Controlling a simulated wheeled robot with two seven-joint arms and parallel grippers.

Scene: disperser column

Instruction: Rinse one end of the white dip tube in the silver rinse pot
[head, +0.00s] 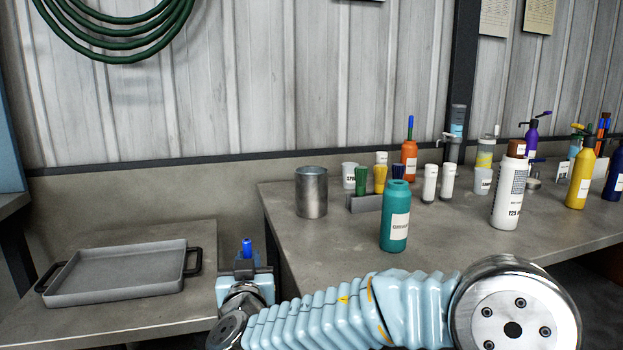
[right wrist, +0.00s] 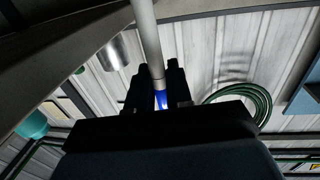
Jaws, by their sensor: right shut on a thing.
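The silver rinse pot (head: 311,193) stands upright on the left part of the bench. It also shows in the right wrist view (right wrist: 112,50). My right gripper (head: 246,268) is left of the bench, in front of the pot and apart from it. It is shut on a blue piece (head: 247,245) that sticks up above the jaws. In the right wrist view the white dip tube (right wrist: 145,40) runs out from this blue piece between the fingers (right wrist: 160,82). The tube's far end is out of frame, and the tube is hidden in the head view. My left gripper is not in view.
A grey tray (head: 120,272) with black handles lies on a lower table at left. On the bench (head: 330,245) are an uncapped teal bottle (head: 395,225), a rack with colored caps (head: 368,203), a white bottle (head: 508,195) and several more bottles. The bench front beside the pot is clear.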

